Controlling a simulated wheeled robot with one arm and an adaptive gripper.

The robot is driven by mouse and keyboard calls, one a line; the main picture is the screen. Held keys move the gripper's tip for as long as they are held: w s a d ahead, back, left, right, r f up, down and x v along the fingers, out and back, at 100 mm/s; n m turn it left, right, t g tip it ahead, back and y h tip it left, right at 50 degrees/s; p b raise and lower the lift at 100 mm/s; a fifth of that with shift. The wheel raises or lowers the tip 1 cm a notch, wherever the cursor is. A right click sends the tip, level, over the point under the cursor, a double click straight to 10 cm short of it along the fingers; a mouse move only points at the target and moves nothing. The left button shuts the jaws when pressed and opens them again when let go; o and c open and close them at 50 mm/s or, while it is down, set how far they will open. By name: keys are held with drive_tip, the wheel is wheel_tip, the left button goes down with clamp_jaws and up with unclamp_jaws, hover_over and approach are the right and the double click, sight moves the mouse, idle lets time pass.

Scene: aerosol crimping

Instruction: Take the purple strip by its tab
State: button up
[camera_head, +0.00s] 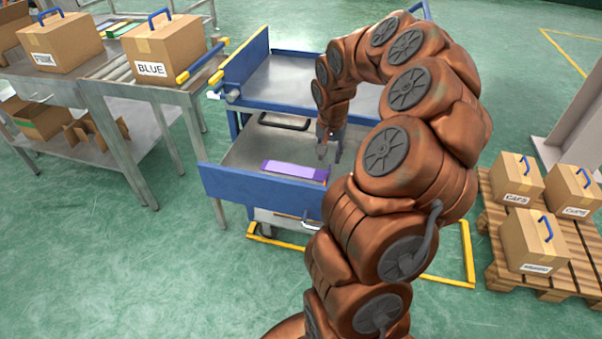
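A purple strip (295,170) lies flat on the grey lower tray (245,152) of the blue cart, behind its blue front wall (262,195). I cannot make out its tab clearly; its right end lies toward my gripper. My gripper (328,158) hangs from the arm at the tray's right side, above and just behind the strip's right end. Its fingers look spread apart with nothing visible between them. The arm hides the right part of the cart.
A dark handle (284,122) stands at the back of the tray. The cart's raised upper shelf (285,85) is behind it. A metal table (180,92) with a BLUE box (165,50) stands left. A pallet (505,250) with labelled boxes is right. Green floor is open at front left.

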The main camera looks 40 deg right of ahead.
sight(329, 169)
drive_tip(key=shift+d+f, duration=0.1)
drive_tip(key=shift+f, duration=3.1)
clamp_jaws()
